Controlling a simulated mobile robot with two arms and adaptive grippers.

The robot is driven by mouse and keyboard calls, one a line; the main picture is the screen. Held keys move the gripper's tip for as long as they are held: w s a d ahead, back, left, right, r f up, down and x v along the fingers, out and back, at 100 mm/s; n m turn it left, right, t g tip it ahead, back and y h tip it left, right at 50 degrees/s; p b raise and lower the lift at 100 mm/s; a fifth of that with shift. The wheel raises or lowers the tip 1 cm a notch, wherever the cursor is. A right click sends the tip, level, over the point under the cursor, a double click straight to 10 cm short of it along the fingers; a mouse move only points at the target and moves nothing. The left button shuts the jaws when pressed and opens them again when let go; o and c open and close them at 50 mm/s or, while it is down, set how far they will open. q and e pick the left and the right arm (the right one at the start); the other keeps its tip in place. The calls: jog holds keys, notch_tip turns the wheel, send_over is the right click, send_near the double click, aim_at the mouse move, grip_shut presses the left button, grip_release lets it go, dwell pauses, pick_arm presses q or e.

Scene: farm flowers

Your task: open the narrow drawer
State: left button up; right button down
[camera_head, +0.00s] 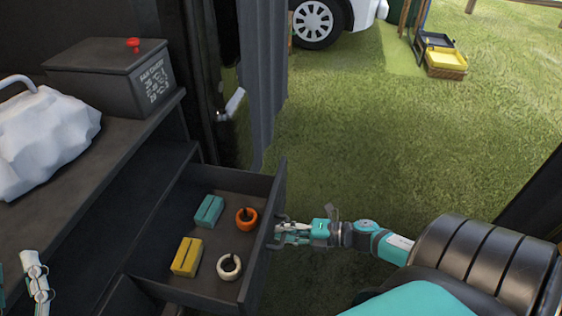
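A dark grey drawer (276,200) in the cabinet stands pulled out. Inside it lie a teal block (208,212), a yellow block (186,257), an orange ring (246,218) and a cream ring (229,267). My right gripper (279,232) is at the outer face of the drawer front, reaching in from the right. Its fingertips are small and partly hidden at the front, so I cannot tell whether they are closed on a handle. Part of my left arm (35,275) shows at the lower left; its fingertips are not clear.
A dark box (112,75) with a red knob and a white lumpy sack (45,135) stand on the cabinet top (130,125). A grey corrugated panel (262,75) rises behind the drawer. Open grass (400,150) lies to the right.

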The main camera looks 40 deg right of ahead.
jog(key=shift+r, duration=0.15)
jog(key=c, duration=1.3)
grip_release()
jog(key=shift+c, duration=0.2)
jog(key=v, duration=1.2)
